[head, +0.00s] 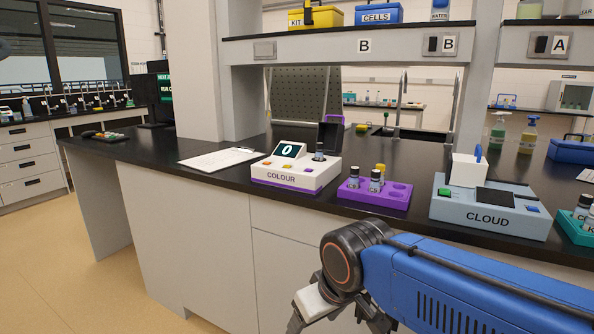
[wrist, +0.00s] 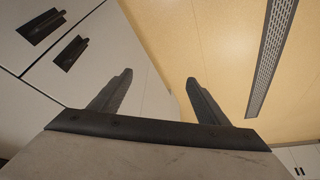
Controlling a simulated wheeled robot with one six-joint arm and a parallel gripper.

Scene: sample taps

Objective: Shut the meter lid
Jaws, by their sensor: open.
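The white and purple COLOUR meter (head: 283,184) stands on the black bench with a display reading 0. Its dark lid (head: 328,137) stands open and upright at the back right. A vial (head: 319,152) stands upright in front of the lid, in the meter's well. The grey-blue CLOUD meter (head: 490,219) stands to the right, with a white block (head: 468,171) with a blue tab on it and a dark square on top. My gripper (wrist: 158,80) is open and empty in the wrist view, facing the cabinet fronts and floor. In the head view it is below the bench top, apart from both meters.
A purple rack (head: 374,199) with vials stands between the meters. A clipboard (head: 208,159) lies left of the COLOUR meter. A teal rack (head: 575,230) is at the right edge. A shelf (head: 348,47) runs above the bench. The bench's left part is mostly clear.

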